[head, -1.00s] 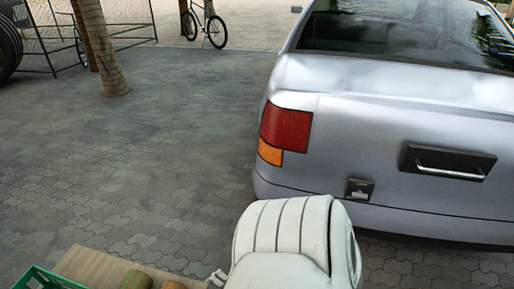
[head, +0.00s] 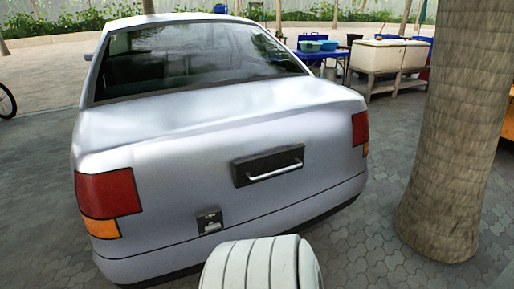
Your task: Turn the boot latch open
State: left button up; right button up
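The boot of a silver car (head: 230,115) faces me in the head view. A small dark latch (head: 210,222) with a light metal piece sits low on the boot, left of centre. Above and right of it is a dark plate with a silver bar handle (head: 275,172). The boot lid looks shut. A white ribbed part of my own body stands at the bottom middle, just below the latch. Neither gripper shows.
A thick palm trunk (head: 445,140) stands on the paving to the right of the car. Behind it are a blue table (head: 333,62) with basins and pale bins (head: 376,56). Paving between car and trunk is clear. Part of a bicycle wheel (head: 5,101) shows at the left edge.

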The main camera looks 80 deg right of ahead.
aim_at(211, 227)
jog(key=i+l+z, duration=0.15)
jog(key=z, duration=1.7)
